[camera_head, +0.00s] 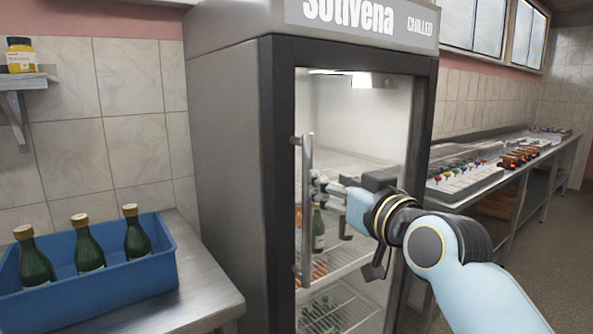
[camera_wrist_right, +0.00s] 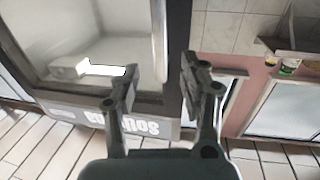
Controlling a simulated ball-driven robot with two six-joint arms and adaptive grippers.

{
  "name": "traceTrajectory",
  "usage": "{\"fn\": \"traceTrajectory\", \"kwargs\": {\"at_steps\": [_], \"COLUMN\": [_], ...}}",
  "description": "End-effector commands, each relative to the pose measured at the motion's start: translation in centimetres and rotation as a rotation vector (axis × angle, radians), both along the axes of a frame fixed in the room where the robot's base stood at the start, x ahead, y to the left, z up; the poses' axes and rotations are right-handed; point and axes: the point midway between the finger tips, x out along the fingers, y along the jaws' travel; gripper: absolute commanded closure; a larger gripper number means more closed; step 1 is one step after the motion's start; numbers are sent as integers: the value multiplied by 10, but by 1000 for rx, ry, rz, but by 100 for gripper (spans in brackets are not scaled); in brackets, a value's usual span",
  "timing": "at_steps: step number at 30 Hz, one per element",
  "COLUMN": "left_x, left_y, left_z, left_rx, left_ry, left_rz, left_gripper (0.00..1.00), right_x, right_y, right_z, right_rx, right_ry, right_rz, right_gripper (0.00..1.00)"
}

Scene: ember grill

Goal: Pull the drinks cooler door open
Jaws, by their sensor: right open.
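The drinks cooler (camera_head: 226,150) is a tall grey cabinet with a black-framed glass door (camera_head: 281,120), which looks closed. A vertical metal bar handle (camera_head: 307,160) runs along the left side of the door. My right gripper (camera_head: 318,186) is open at about the handle's mid-height, with its fingertips at or very close to the bar. In the right wrist view the handle (camera_wrist_right: 158,38) lies between the two spread fingers of the gripper (camera_wrist_right: 159,70); I cannot tell whether either finger touches it. My left gripper is not in view.
A blue crate (camera_head: 125,272) with three green bottles stands on a metal table (camera_head: 205,290) left of the cooler. Bottles stand on shelves (camera_head: 335,262) behind the glass. A long counter with trays (camera_head: 470,180) runs along the right. A small wall shelf (camera_head: 30,82) holds a jar.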

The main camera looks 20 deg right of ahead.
Motion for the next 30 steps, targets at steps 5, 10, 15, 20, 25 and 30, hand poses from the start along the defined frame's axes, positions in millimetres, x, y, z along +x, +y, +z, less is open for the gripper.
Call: {"fn": "traceTrajectory", "kwargs": {"at_steps": [5, 10, 15, 20, 25, 30], "left_x": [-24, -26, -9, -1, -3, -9], "left_y": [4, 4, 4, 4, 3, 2], "left_z": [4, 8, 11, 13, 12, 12], "left_rx": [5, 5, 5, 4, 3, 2], "left_ry": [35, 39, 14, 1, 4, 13], "left_rz": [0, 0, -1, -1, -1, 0], "left_gripper": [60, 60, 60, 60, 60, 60], "right_x": [31, 65, 89, 99, 100, 99], "right_y": [5, 10, 14, 15, 15, 15], "right_z": [1, 1, 0, -1, -2, -2], "right_rx": [0, 0, 0, 0, 0, 0], "right_ry": [1, 1, 2, 3, 3, 3], "right_rz": [0, 0, 0, 0, 0, 0], "right_gripper": [56, 56, 56, 56, 56, 67]}}
